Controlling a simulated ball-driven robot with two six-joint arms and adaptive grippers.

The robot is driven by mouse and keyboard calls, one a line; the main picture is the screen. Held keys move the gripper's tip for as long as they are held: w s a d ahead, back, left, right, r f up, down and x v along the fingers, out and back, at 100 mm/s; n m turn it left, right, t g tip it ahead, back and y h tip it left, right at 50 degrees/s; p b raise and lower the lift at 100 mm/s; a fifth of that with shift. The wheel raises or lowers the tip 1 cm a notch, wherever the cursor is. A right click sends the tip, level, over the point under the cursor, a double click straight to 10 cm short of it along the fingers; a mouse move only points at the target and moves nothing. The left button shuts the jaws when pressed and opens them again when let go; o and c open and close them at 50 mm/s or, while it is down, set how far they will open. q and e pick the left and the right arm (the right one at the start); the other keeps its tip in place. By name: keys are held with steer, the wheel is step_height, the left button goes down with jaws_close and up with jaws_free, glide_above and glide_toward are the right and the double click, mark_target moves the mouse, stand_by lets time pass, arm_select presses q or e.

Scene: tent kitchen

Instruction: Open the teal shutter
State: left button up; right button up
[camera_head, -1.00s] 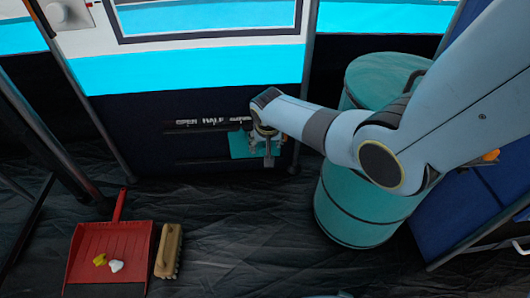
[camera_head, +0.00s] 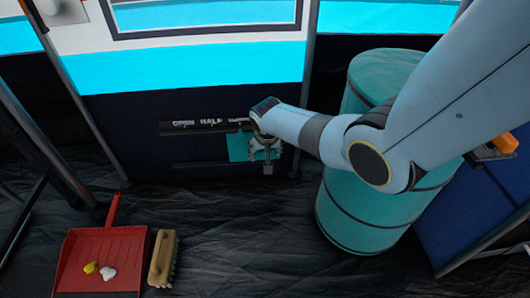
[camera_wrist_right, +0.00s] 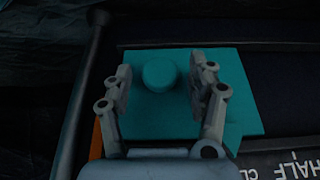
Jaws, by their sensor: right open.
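The teal shutter (camera_head: 237,147) is a flat panel with a round knob, set low on the dark tent wall at the right end of a slot. In the right wrist view the shutter (camera_wrist_right: 225,90) fills the middle, and its knob (camera_wrist_right: 160,72) stands between my fingers. My right gripper (camera_head: 265,158) is in front of the shutter and hides much of it in the head view. In the wrist view my right gripper (camera_wrist_right: 162,80) is open, one finger on each side of the knob, with gaps to both. My left gripper is not in view.
A black label strip (camera_head: 208,124) reading OPEN and HALF runs above the slot. A teal barrel (camera_head: 352,205) stands right of the shutter. A red dustpan (camera_head: 100,250) with small scraps and a brush (camera_head: 163,257) lie on the floor at left.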

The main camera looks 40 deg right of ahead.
stand_by(0.3)
jaws_close()
stand_by(0.3)
